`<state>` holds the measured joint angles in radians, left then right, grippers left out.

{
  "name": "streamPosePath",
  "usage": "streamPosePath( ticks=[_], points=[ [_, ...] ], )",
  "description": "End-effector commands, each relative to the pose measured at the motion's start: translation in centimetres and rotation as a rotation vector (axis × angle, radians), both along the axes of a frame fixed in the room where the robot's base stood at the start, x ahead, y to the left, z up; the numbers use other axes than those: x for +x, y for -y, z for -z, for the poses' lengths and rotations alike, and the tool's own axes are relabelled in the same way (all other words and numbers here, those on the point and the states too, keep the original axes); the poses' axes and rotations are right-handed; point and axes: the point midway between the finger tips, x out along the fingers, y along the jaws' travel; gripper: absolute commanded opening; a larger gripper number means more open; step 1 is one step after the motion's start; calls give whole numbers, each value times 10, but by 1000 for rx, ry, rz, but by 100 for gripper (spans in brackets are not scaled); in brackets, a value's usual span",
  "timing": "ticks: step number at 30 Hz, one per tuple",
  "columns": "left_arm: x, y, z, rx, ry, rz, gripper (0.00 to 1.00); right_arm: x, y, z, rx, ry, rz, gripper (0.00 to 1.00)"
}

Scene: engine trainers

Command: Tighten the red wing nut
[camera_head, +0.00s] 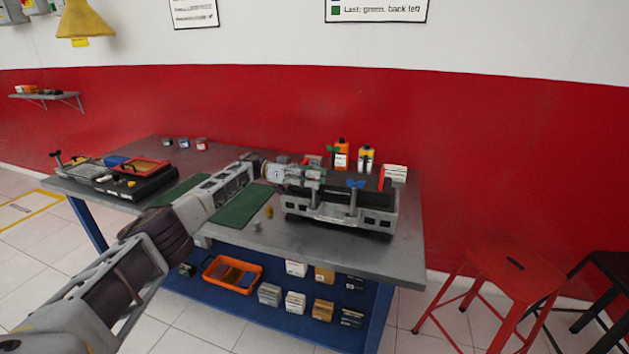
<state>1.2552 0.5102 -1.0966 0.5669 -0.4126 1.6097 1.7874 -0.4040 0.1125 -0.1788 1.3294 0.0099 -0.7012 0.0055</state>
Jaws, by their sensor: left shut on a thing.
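My left gripper (312,176) reaches in from the left over the grey engine trainer (337,213) and is shut at its left part. A small red part (313,161), which looks like the red wing nut, shows just above and behind the fingers. The fingers hide most of what they hold and the top of the stud below. A blue wing nut (355,184) sits on the front right stud. A green wing nut (332,150) shows farther back. My right gripper is not in view.
Bottles (341,154) and a red and white box (393,177) stand behind the trainer. A green mat (241,206) and small loose parts (269,211) lie left of it. A black tray (133,182) is at the far left. A red stool (510,267) stands right of the table (395,254).

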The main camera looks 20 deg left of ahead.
Motion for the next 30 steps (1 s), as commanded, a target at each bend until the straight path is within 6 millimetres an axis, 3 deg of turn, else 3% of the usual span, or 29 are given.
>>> streamPosePath(
  ticks=[16, 17, 22, 30],
  points=[
    [-2, 1, -1, 0, 1, 11, 20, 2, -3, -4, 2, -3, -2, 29],
    [-2, 1, -1, 0, 1, 11, 46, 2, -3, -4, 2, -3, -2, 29],
    [-1, 1, -1, -1, 1, 9, 68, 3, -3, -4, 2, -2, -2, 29],
    [-1, 0, 0, 0, 0, 6, 70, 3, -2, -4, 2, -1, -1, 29]
  ],
)
